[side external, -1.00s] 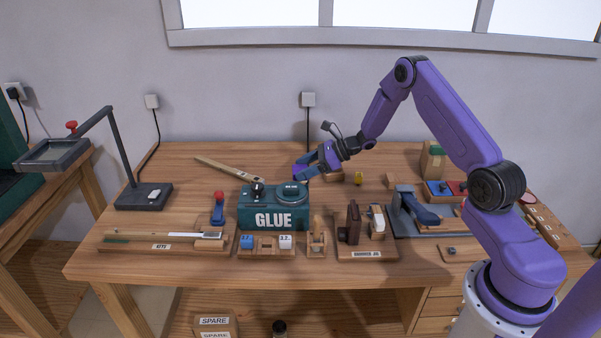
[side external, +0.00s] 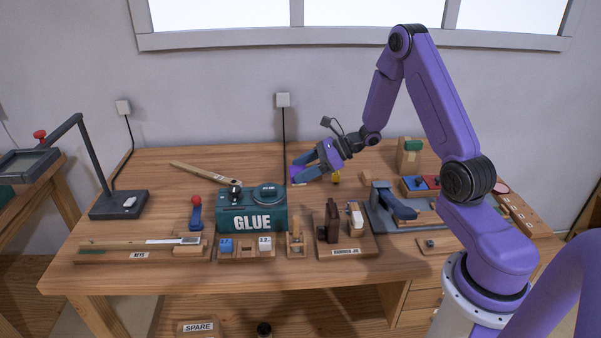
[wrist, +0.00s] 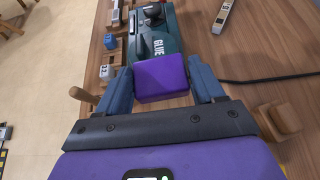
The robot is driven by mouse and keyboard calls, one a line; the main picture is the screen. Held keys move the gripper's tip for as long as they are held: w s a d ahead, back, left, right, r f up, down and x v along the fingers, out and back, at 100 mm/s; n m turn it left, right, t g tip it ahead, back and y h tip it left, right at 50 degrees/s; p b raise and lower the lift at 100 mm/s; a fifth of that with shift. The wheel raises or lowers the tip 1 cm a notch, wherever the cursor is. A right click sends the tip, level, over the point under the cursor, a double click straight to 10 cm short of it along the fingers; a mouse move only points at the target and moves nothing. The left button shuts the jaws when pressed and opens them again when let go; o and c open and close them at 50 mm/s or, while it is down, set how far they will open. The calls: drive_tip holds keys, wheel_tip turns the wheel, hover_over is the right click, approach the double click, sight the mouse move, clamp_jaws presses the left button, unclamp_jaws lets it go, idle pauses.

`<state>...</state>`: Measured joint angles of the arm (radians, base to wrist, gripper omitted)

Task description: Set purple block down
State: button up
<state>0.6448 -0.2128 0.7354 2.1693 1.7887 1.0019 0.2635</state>
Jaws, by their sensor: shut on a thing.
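A purple block (wrist: 162,78) sits between the two blue-grey fingers of my gripper (wrist: 163,88) in the wrist view. My gripper is shut on it. In the side external view my gripper (side external: 302,172) is behind and to the right of the teal glue machine, and the purple block (side external: 298,173) shows at its fingertips. The block is low over the back middle of the wooden table (side external: 245,163). I cannot tell whether its underside touches the tabletop.
The teal glue machine (side external: 252,222) stands near the block. A wooden stick (side external: 205,173) lies at the back left. A small yellow piece (side external: 336,177) is just right of my gripper.

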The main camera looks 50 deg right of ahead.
drive_tip(key=s+d, duration=0.3)
drive_tip(key=s, duration=0.4)
drive_tip(key=s+d, duration=0.3)
drive_tip(key=s, duration=0.3)
drive_tip(key=shift+m, duration=0.3)
drive_tip(key=w+d+f, duration=0.1)
drive_tip(key=w+f, duration=0.2)
drive_tip(key=w, duration=0.1)
drive_tip(key=w+d+f, duration=0.2)
drive_tip(key=w+f, duration=0.1)
drive_tip(key=w, duration=0.1)
drive_tip(key=w+d+f, duration=0.1)
drive_tip(key=w+f, duration=0.2)
drive_tip(key=w, duration=0.1)
drive_tip(key=shift+w+d, duration=0.1)
drive_tip(key=shift+d, duration=0.1)
drive_tip(key=shift+w+f, duration=0.15)
drive_tip(key=shift+w+d+f, duration=0.1)
drive_tip(key=shift+f, duration=1.55)
drive_tip(key=o, duration=1)
drive_tip(key=shift+f, duration=0.1)
drive_tip(key=shift+o, duration=0.2)
